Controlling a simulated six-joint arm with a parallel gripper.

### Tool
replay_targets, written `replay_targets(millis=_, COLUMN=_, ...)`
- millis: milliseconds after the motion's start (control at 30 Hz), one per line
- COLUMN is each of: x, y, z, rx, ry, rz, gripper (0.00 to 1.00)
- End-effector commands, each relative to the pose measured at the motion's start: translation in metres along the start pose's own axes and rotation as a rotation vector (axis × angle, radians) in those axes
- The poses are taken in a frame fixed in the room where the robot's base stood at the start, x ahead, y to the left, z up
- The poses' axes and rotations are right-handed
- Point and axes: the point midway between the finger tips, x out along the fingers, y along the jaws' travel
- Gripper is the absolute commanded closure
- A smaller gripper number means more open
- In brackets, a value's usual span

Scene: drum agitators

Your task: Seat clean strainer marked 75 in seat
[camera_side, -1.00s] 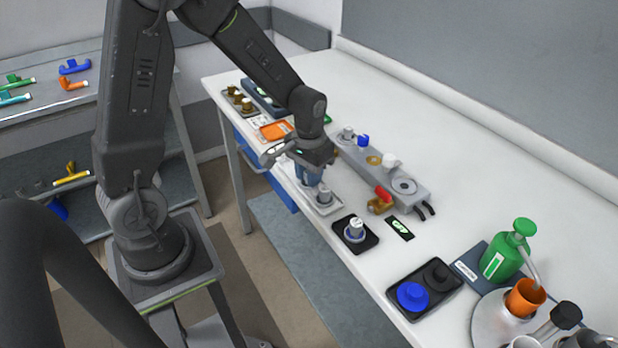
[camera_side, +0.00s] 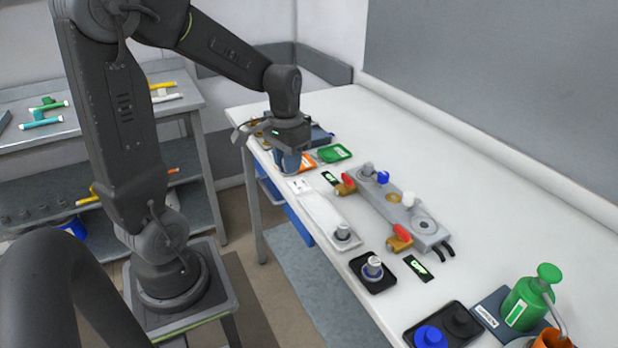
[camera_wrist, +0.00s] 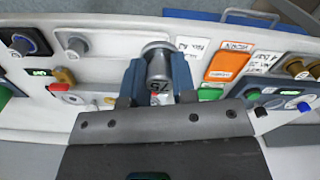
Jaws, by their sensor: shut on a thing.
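My gripper (camera_side: 290,162) is near the far left end of the bench, just short of the orange card. In the wrist view its blue fingers (camera_wrist: 158,88) are shut on a grey metal strainer (camera_wrist: 158,64) with a pale round top and the mark 75. The strainer is mostly hidden by my gripper in the side view. A grey block (camera_side: 395,208) on the bench carries a round ring opening (camera_side: 425,225) at its near end, which looks like a seat. The ring is well to the right of my gripper.
A similar grey piece stands on the long white tray (camera_side: 318,212), another on a black tray (camera_side: 373,284). The block has red-handled brass valves (camera_side: 400,238). An orange card (camera_wrist: 228,62) and brass pieces (camera_wrist: 295,66) lie near my gripper. The bench's right rear is clear.

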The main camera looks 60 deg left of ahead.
Motion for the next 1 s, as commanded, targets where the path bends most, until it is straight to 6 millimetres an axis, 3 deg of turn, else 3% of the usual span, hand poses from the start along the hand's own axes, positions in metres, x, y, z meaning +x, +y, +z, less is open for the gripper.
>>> replay_targets(millis=167, x=-0.01, y=-0.011, z=0.0, rx=0.029, ry=0.0, rz=0.0, gripper=0.99)
replay_targets(millis=267, x=-0.014, y=-0.003, z=-0.016, rx=0.131, ry=0.0, rz=0.0, gripper=0.99)
replay_targets(millis=367, x=-0.017, y=0.018, z=-0.044, rx=0.31, ry=-0.002, rz=0.001, gripper=0.99)
replay_targets(millis=500, x=-0.018, y=0.067, z=-0.088, rx=0.628, ry=-0.002, rz=0.001, gripper=0.99)
replay_targets(millis=700, x=-0.012, y=0.151, z=-0.131, rx=1.058, ry=-0.004, rz=0.002, gripper=0.99)
replay_targets(millis=900, x=-0.003, y=0.224, z=-0.148, rx=1.385, ry=-0.002, rz=0.001, gripper=0.99)
replay_targets(millis=1000, x=0.001, y=0.247, z=-0.15, rx=1.486, ry=-0.002, rz=0.001, gripper=0.99)
